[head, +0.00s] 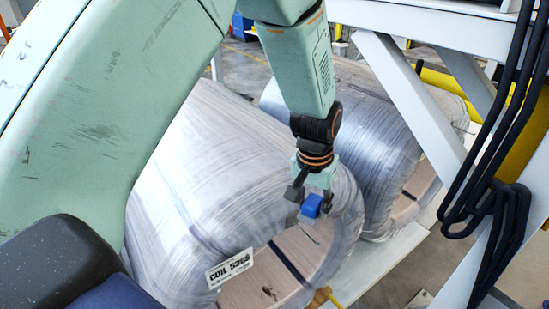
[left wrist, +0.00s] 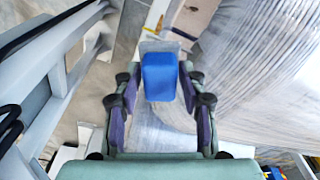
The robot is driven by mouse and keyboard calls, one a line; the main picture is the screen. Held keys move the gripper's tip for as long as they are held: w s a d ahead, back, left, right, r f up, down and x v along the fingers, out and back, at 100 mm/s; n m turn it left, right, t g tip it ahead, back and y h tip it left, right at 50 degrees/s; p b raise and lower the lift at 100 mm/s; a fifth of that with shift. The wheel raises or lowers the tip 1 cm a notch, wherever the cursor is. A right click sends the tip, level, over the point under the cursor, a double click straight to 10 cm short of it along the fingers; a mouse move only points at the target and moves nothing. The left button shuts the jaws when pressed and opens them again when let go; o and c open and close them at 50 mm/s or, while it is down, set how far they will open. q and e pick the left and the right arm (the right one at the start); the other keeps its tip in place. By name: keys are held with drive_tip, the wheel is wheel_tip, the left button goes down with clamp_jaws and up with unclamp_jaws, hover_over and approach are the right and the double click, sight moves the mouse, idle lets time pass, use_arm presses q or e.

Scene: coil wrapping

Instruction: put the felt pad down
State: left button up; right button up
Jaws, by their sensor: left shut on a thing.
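The felt pad (head: 311,206) shows as a small blue block, with a paler grey part at its far end. My left gripper (head: 310,196) is shut on it and points down. In the left wrist view the blue block (left wrist: 161,78) sits between the two fingers of the gripper (left wrist: 160,88). In the head view the pad appears in front of the near end of a wrapped coil (head: 215,165). I cannot tell whether it touches the coil. My right gripper is not in view.
A label reading "COIL" (head: 229,268) is on the near coil's wrapping. A second wrapped coil (head: 375,125) lies behind it to the right. A white steel frame (head: 400,85) and hanging black cables (head: 490,190) stand at the right, with a yellow part (head: 525,140) behind them.

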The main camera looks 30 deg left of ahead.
use_arm(q)
drive_tip(key=w+a+r+p, duration=0.3)
drive_tip(key=w+a+r, duration=0.15)
drive_tip(key=a, duration=0.35)
drive_tip(key=w+a+r+p, duration=0.3)
drive_tip(key=w+a+r, duration=0.15)
drive_tip(key=a, duration=0.35)
wheel_tip(320, 180, down, 4)
drive_tip(key=shift+s+f, duration=0.15)
drive_tip(key=shift+a+f, duration=0.1)
drive_tip(key=shift+f, duration=0.55)
wheel_tip(320, 180, down, 3)
drive_tip(key=shift+f, duration=0.15)
drive_tip(key=shift+f, duration=0.1)
